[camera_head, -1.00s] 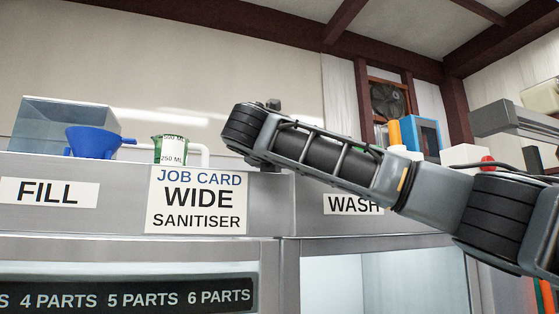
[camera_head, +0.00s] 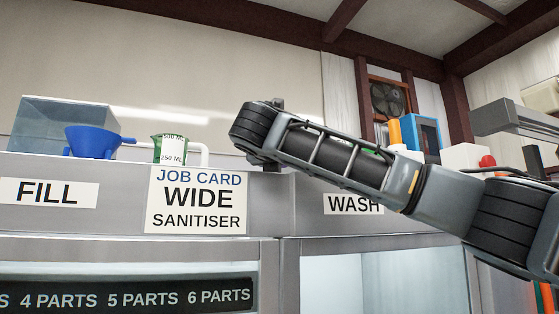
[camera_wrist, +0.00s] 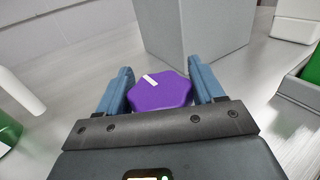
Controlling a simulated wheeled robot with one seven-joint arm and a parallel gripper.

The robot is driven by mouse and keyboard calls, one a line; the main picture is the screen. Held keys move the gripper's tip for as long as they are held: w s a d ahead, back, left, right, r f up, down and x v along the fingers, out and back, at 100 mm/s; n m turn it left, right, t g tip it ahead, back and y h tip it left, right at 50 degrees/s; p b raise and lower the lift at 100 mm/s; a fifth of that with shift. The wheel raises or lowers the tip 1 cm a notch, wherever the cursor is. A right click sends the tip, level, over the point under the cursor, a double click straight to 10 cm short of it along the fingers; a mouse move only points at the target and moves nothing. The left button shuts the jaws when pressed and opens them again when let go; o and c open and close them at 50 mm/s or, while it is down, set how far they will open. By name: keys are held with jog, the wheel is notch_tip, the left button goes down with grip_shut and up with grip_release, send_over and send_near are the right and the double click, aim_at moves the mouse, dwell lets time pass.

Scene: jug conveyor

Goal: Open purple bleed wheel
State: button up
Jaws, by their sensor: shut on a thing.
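The purple bleed wheel (camera_wrist: 160,92) is an eight-sided knob with a white mark on its top, in the middle of the wrist view. The mark points to the upper left. My gripper (camera_wrist: 161,85) has its two blue-grey fingers on the left and right sides of the wheel, shut on it. The wheel's underside is hidden. In the head view my arm reaches over the top of the machine, and the gripper and wheel are out of sight there.
A grey box (camera_wrist: 195,35) stands just beyond the wheel. A green container (camera_wrist: 310,75) is at the right and a white pipe (camera_wrist: 20,92) at the left. In the head view, a blue funnel (camera_head: 92,142) and a green measuring jug (camera_head: 170,149) stand left of my arm.

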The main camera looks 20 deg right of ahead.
jog(key=n+t+y, duration=0.1)
jog(key=y, duration=0.1)
jog(key=n+y+p, duration=0.1)
jog(key=n+y, duration=0.1)
jog(key=shift+a+t+y, duration=0.1)
jog(key=shift+t+y, duration=0.2)
jog(key=shift+t, duration=0.1)
jog(key=n+y, duration=0.3)
jog(key=y, duration=0.2)
jog(key=shift+a+n+t+y, duration=0.2)
jog(key=shift+n+t+y, duration=0.1)
jog(key=shift+n, duration=0.1)
jog(key=shift+a+n+g+y, duration=0.2)
jog(key=shift+n+g+y, duration=0.35)
jog(key=shift+n+y, duration=0.95)
jog(key=shift+a+n+g+y, duration=0.15)
jog(key=shift+n+g+y, duration=0.6)
jog(key=shift+y, duration=1.35)
jog(key=shift+a+n+y, duration=0.15)
jog(key=shift+n+y, duration=0.6)
jog(key=shift+y, duration=0.05)
jog(key=o, duration=1)
jog(key=shift+s, duration=0.1)
jog(key=shift+c, duration=0.2)
jog(key=shift+s+d+f, duration=0.15)
jog(key=shift+s+d, duration=0.15)
jog(key=shift+s, duration=0.05)
jog(key=shift+b+v, duration=0.9)
jog(key=shift+v, duration=2.5)
